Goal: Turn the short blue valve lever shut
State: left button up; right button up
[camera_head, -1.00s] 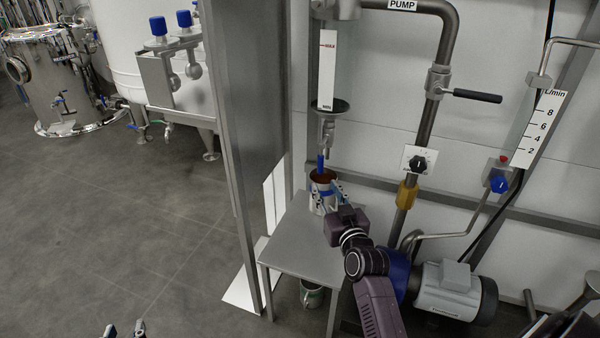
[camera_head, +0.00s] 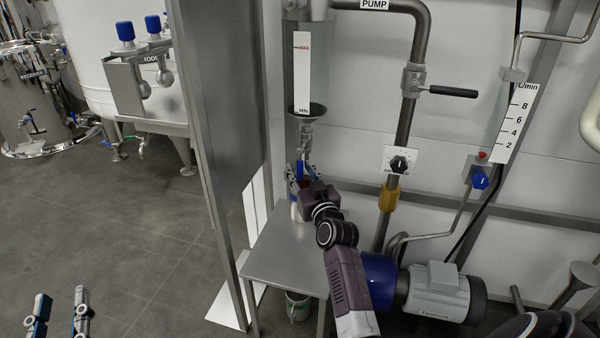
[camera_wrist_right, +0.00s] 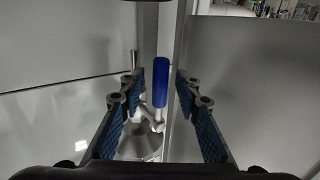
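The short blue valve lever (camera_wrist_right: 161,82) points up in the right wrist view, between the two fingers of my right gripper (camera_wrist_right: 160,85), with a gap on each side. Its metal valve body (camera_wrist_right: 152,118) sits just below it. The right gripper is open. In the head view, the right gripper (camera_head: 298,174) is under the valve outlet below the clear gauge tube (camera_head: 303,75); there its fingers largely hide the lever. My left gripper (camera_head: 57,316) is open and empty at the lower left, far from the valve.
A small metal table (camera_head: 284,252) stands under the valve. A grey post (camera_head: 220,130) rises close on its left. A pipe with a black-handled valve (camera_head: 452,91), a dial (camera_head: 399,164) and a pump (camera_head: 435,293) are to the right. The floor at left is clear.

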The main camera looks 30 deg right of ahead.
jog(key=shift+w, duration=0.2)
jog(key=shift+c, duration=0.4)
grip_shut()
